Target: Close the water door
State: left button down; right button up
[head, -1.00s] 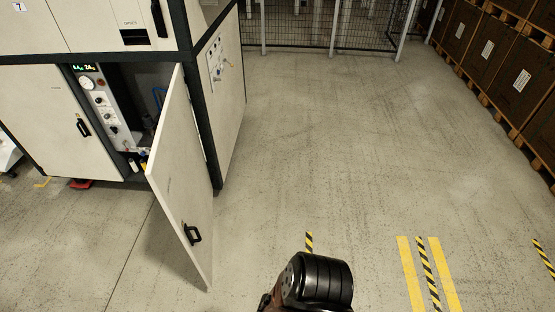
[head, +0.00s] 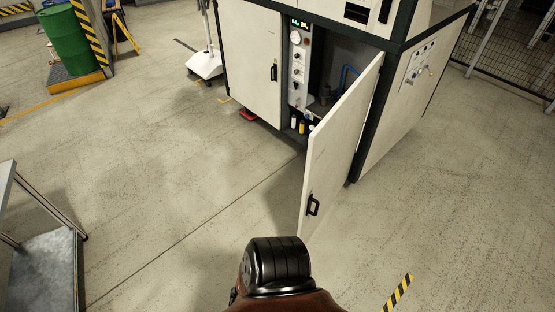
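The water door (head: 341,140) is a pale cabinet door with a black handle (head: 313,205) near its free edge. It stands swung wide open, hinged at the cabinet's dark corner post on its right. Behind it the machine cabinet (head: 255,60) shows an open bay with a control panel (head: 299,68) of gauges and knobs, blue tubing and small bottles. Neither of my grippers is in view.
A green drum (head: 66,45) stands on a yellow-edged platform at the upper left. A metal table (head: 40,265) is at the lower left. A white wheeled stand (head: 204,62) is left of the cabinet. The floor left of the door is clear.

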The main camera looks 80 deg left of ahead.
aim_at(332, 146)
jog(key=u, duration=2)
